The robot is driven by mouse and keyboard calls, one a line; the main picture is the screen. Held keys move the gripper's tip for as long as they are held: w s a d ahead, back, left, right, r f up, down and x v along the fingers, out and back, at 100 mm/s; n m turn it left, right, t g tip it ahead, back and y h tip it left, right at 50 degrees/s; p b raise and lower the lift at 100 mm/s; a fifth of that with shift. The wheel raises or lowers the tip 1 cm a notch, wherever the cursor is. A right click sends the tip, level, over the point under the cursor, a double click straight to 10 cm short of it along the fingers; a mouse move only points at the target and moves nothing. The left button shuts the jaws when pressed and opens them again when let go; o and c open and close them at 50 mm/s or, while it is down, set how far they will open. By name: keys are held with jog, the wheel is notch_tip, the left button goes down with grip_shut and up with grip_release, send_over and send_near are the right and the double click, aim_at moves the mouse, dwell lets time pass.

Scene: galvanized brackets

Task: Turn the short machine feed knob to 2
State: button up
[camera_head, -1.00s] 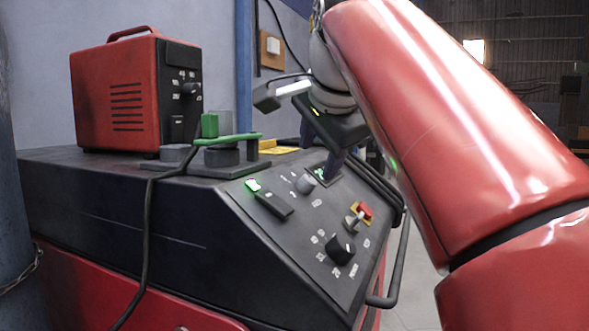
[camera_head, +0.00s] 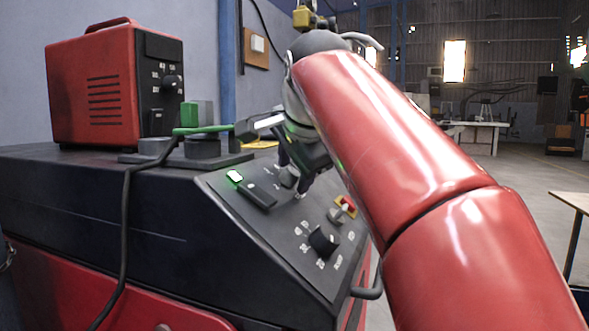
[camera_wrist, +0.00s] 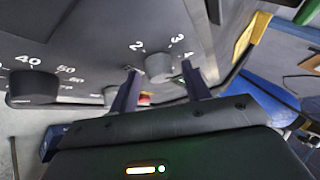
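The short grey feed knob (camera_wrist: 160,66) stands on the sloped panel in the wrist view, with printed numerals 2, 3 and 4 around it. In the head view the knob (camera_head: 289,177) is partly covered by my gripper (camera_head: 301,184). In the wrist view my gripper (camera_wrist: 161,69) is open, its two dark fingers on either side of the knob, with a visible gap at least on the right. Whether the left finger touches it is hard to tell. The knob's pointer mark cannot be made out.
A black knob (camera_head: 323,241) with its own scale sits lower on the panel; it also shows in the wrist view (camera_wrist: 32,88). Near it is a red and yellow switch (camera_head: 346,206). A green lamp (camera_head: 235,176) glows at left. A red power unit (camera_head: 92,88) stands on top.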

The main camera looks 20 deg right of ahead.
jog(key=c, duration=0.8)
jog(key=shift+c, duration=0.2)
